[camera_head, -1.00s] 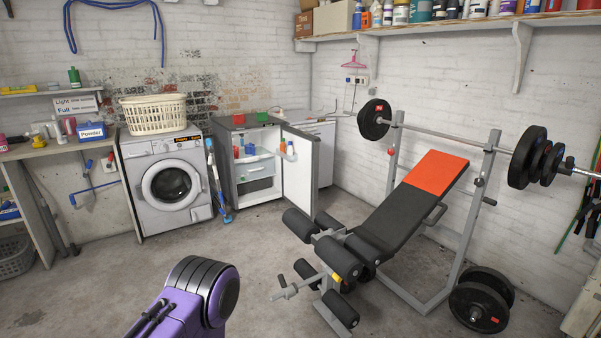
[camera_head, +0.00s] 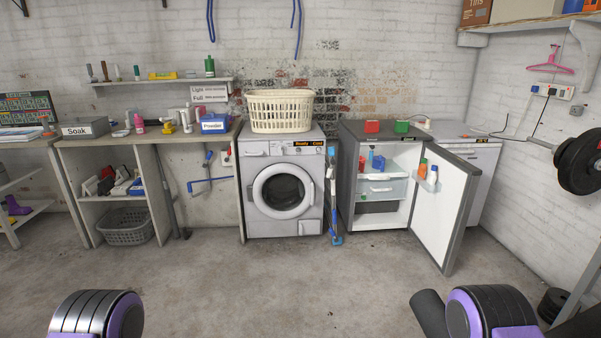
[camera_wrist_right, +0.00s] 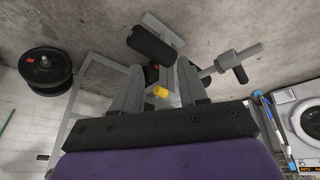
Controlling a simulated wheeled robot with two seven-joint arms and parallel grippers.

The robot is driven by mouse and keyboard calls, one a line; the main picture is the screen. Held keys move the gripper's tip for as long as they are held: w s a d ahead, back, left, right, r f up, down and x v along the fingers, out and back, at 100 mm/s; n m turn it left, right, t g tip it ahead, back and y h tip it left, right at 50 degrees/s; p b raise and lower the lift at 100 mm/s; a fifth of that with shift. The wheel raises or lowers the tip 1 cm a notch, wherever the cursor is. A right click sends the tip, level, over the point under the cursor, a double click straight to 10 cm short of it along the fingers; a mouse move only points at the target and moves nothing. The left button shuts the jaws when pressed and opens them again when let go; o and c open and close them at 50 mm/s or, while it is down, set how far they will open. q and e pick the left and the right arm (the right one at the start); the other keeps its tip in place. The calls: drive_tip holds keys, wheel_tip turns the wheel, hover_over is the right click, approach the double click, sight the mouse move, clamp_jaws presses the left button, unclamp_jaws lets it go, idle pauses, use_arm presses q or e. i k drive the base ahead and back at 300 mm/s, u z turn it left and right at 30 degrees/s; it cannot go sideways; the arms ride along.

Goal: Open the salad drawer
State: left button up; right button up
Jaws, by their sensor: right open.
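A small grey fridge (camera_head: 354,143) stands against the back wall with its white-lined door (camera_head: 441,203) swung open to the right. Inside, the salad drawer (camera_head: 381,190) is a pale, see-through front below a shelf with small blue items. It appears pushed in. A dark opening lies below it. My right gripper (camera_wrist_right: 158,98) is open and empty in the right wrist view, well away from the fridge, with the weight bench beyond it. My left gripper is not in view.
A washing machine (camera_head: 283,194) with a laundry basket (camera_head: 280,110) stands left of the fridge. A blue-grey mop (camera_head: 333,196) leans between them. The weight bench (camera_wrist_right: 165,48) is close to my right side. The concrete floor (camera_head: 250,280) ahead is clear.

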sight(382, 185)
drive_tip(key=u, duration=0.25)
drive_tip(key=i, duration=2.4)
drive_tip(key=z, duration=0.9)
drive_tip(key=i, duration=1.55)
drive_tip(key=z, duration=0.95)
drive_tip(key=i, duration=1.1)
